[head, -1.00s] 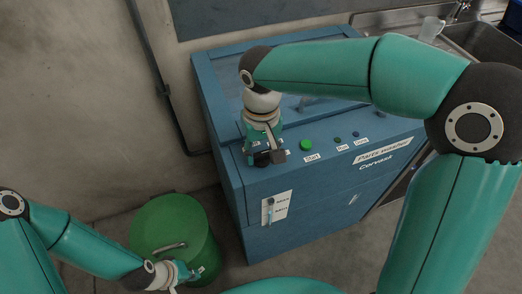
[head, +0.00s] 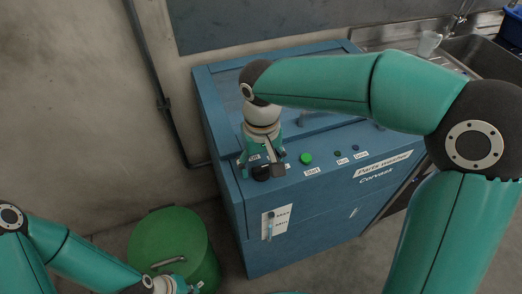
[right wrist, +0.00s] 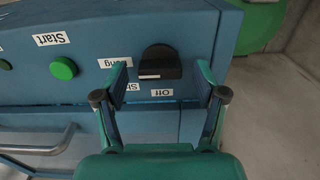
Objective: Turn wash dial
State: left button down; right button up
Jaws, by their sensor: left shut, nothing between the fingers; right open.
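The wash dial (right wrist: 160,63) is a black round knob with a white mark on the blue cabinet's top panel. In the right wrist view it lies between and just beyond my right gripper's (right wrist: 162,76) open fingers, with a gap on both sides. Labels "Off" (right wrist: 161,92), a partly hidden "Sh..." and "Long" (right wrist: 114,62) are around it. In the head view the dial (head: 261,173) is partly hidden below my right gripper (head: 262,165). My left gripper (head: 190,287) is shut and empty at the bottom edge, by a green drum.
The blue parts washer (head: 310,225) has a green Start button (head: 306,158) and small buttons right of the dial. A Max/Min level gauge (head: 269,226) is on its front. The green drum (head: 170,240) stands at left. A sink (head: 475,50) and cup (head: 429,43) are at the back right.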

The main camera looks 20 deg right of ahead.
aim_at(261, 166)
notch_tip(261, 166, up, 12)
jog(key=shift+f, duration=0.2)
dwell(0.6)
